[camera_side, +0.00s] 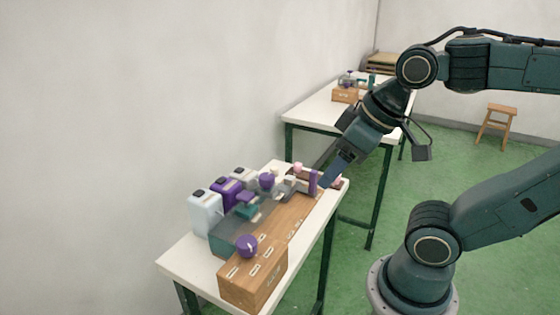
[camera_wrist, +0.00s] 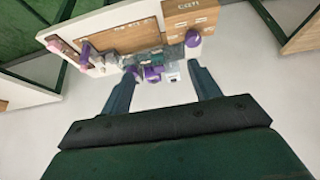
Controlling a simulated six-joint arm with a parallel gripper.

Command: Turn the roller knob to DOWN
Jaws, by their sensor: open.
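The purple knob also shows in the wrist view (camera_wrist: 193,38), beside the labelled wooden box. My gripper (camera_side: 326,172) is at the far end of the table, well away from this knob. In the wrist view my gripper (camera_wrist: 162,69) has its two fingers spread, with nothing held between them.
White and purple canisters (camera_side: 207,212) line the wall side of the white table (camera_side: 185,265). A grey-green machine (camera_side: 232,232) with purple parts stands between them and the wooden board (camera_side: 298,215). A second table (camera_side: 312,113) stands behind, and a stool (camera_side: 502,110) at back right.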

